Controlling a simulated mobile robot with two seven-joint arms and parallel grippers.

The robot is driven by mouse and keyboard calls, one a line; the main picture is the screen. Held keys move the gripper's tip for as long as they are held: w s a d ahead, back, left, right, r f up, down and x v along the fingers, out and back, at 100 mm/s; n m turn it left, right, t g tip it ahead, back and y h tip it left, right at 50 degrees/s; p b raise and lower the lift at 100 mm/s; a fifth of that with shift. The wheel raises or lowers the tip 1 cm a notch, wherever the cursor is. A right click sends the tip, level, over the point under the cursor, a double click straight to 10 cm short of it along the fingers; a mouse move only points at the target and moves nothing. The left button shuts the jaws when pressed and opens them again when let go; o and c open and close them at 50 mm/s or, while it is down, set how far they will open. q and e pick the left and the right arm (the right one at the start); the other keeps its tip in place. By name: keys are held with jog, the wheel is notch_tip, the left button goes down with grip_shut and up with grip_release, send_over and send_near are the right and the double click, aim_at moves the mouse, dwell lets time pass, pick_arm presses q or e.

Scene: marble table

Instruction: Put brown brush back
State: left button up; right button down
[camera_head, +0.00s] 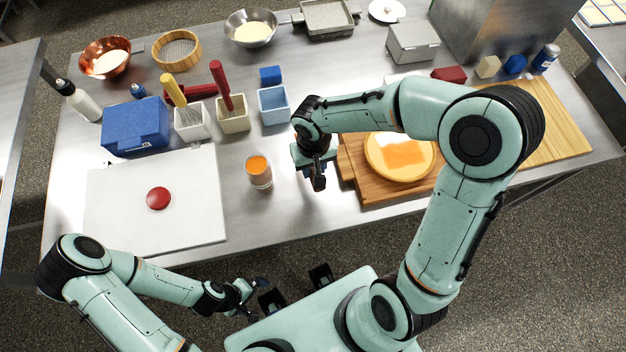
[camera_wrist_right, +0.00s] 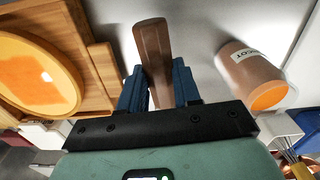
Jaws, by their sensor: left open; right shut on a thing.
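The brown brush (camera_wrist_right: 152,45) shows in the right wrist view as a flat brown handle between the blue fingers; its other end is hidden. My right gripper (camera_wrist_right: 158,88) is shut on that handle. In the head view my right gripper (camera_head: 317,178) hangs between the orange glass and the wooden board, with the brush mostly hidden. An open light blue container (camera_head: 273,105) stands behind it, with no tool seen in it. A cream container (camera_head: 233,119) beside it holds a red-handled tool. My left gripper (camera_head: 258,288) is open and empty off the table's front edge.
An orange-filled glass (camera_head: 258,172) stands left of my right gripper. A round tart (camera_head: 398,165) with orange glaze lies on a wooden board (camera_head: 372,192) to the right. A white container (camera_head: 192,127) holds a whisk. A blue box (camera_head: 134,126) stands behind the white board (camera_head: 110,215).

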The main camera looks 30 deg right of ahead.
notch_tip(320, 180, down, 6)
jog(key=shift+r+b, duration=0.15)
jog(key=shift+b, duration=0.15)
notch_tip(320, 180, down, 3)
jog(key=shift+f+b, duration=0.1)
jog(key=shift+b, duration=0.3)
pick_arm(q)
jog(key=shift+s+f, duration=0.25)
jog(key=shift+f, duration=0.2)
jog(key=shift+s+f, duration=0.2)
jog(key=shift+f, duration=0.25)
pick_arm(e)
jog(key=shift+w+f, duration=0.1)
jog(key=c, duration=0.8)
grip_release()
pick_arm(q)
jog(key=shift+f, duration=0.1)
